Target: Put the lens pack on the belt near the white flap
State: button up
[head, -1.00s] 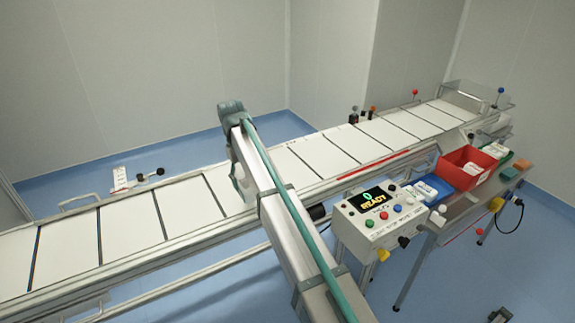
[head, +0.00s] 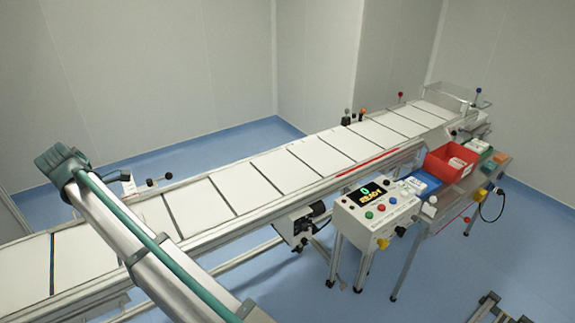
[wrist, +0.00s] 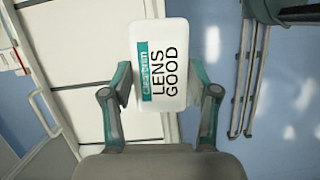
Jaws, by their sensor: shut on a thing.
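The lens pack (wrist: 158,62) is a white, round-cornered pack with a teal strip and the words LENS GOOD. In the wrist view my gripper (wrist: 163,90) is shut on it, one finger at each side. The belt (head: 275,175) carries white panels with dark lines between them, and it also shows in the wrist view (wrist: 80,75) behind and left of the pack. A small white plate with red marks (head: 128,184) stands at the belt's far edge; I cannot tell whether it is the white flap. My gripper and the pack are hidden in the head view.
A control box (head: 375,205) stands at the belt's near side. A red bin (head: 450,162) and a blue tray (head: 422,183) sit on a side table to the right. Rails edge the belt, and a dark-knobbed lever (head: 152,181) is on its far side.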

jog(key=shift+s+a+r+n, duration=0.25)
jog(key=shift+s+a+n, duration=0.15)
jog(key=shift+s+a, duration=0.4)
jog(key=shift+a, duration=0.15)
jog(key=shift+w+a+f+p, duration=1)
jog(key=shift+a+f, duration=0.6)
jog(key=shift+a, duration=0.45)
jog(key=shift+w+a+f+p, duration=0.95)
jog(key=shift+a+f, duration=0.7)
jog(key=shift+a, duration=0.4)
jog(key=shift+w+a+f+p, duration=0.95)
jog(key=shift+a+f, duration=0.65)
jog(key=shift+a, duration=0.45)
jog(key=shift+w+f+p, duration=0.1)
jog(key=shift+f+p, duration=0.2)
jog(key=shift+f, duration=1.4)
jog(key=o, duration=1.4)
jog(key=shift+f, duration=0.1)
